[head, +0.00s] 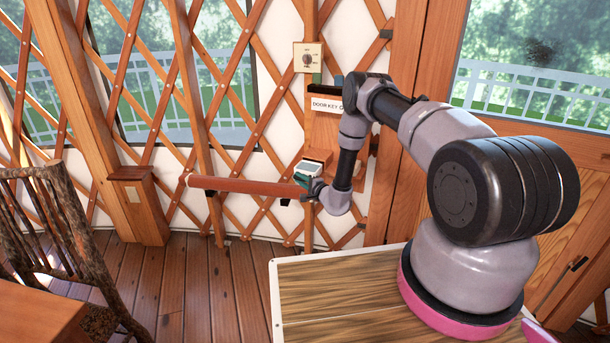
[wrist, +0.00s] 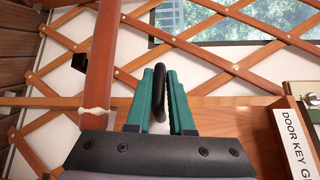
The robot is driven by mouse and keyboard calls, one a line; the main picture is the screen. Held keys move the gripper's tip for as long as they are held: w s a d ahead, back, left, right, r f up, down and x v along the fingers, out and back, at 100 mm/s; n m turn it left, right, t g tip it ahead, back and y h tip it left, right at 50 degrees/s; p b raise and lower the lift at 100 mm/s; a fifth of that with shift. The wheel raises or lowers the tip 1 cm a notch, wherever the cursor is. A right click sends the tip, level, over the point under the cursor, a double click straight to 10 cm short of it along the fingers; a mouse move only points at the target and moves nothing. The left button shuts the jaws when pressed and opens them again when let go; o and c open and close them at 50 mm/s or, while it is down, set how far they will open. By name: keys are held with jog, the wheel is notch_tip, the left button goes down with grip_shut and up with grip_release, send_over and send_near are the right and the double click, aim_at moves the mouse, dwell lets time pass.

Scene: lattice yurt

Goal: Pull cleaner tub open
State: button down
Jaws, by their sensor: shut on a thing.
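No part is plainly recognisable as the cleaner tub. In the wrist view a black curved handle (wrist: 157,58) stands between the green fingers of my gripper (wrist: 163,76). The fingers are closed in on both sides of it. What the handle joins is hidden behind the fingers and the gripper body. The handle cannot be made out there.
A long red-brown bar (head: 240,186) runs left from beside my gripper, close to it in the wrist view (wrist: 101,60). A wooden key box (head: 322,128) labelled "DOOR KEY" hangs above. A chair (head: 62,225) stands left. Floor between is open.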

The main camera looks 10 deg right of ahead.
jog(key=shift+s+a+f, duration=0.2)
jog(key=shift+s+f, duration=0.1)
jog(key=shift+s, duration=0.05)
jog(key=c, duration=1.1)
grip_release()
jog(key=shift+o, duration=1.3)
jog(key=shift+w+r, duration=0.1)
jog(key=shift+r, duration=0.05)
jog(key=v, duration=1)
jog(key=shift+s+d, duration=0.25)
jog(key=shift+s, duration=0.05)
